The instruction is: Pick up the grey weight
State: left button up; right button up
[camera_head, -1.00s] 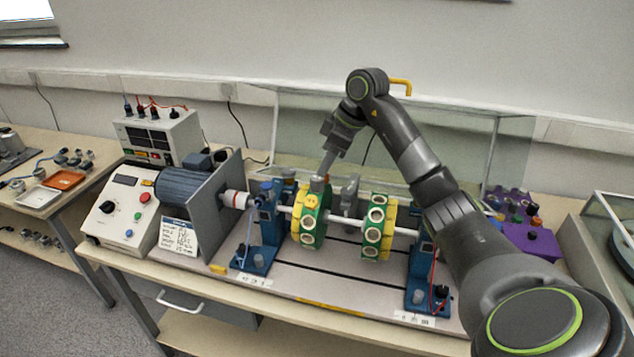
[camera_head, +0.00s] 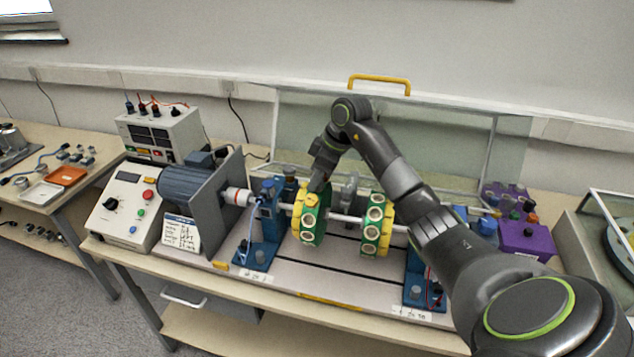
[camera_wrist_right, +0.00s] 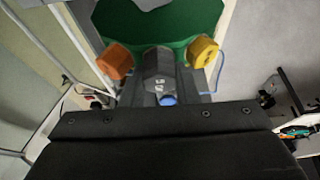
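The grey weight (camera_wrist_right: 160,72) shows in the right wrist view as a dark grey faceted piece with a marking and a blue end. It is between an orange piece (camera_wrist_right: 116,60) and a yellow piece (camera_wrist_right: 201,52), in front of a green disc (camera_wrist_right: 160,22). My right gripper (camera_head: 318,186) is at the top of the left yellow-and-green disc (camera_head: 309,224) in the head view. The dark wrist housing fills the bottom of the wrist view, and the fingers cannot be made out. Whether they touch the weight is unclear. My left gripper is not in view.
A second disc (camera_head: 376,226) is on the same shaft, between blue supports (camera_head: 257,257). A motor (camera_head: 190,187) and control box (camera_head: 122,208) stand to the left. A clear cover with a yellow handle (camera_head: 379,78) is behind. A purple block (camera_head: 526,241) is at right.

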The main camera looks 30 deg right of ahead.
jog(key=shift+r, duration=0.1)
notch_tip(320, 180, up, 9)
jog(key=b, duration=0.2)
jog(key=shift+b, duration=0.4)
jog(key=shift+r, duration=0.4)
jog(key=shift+d, duration=0.1)
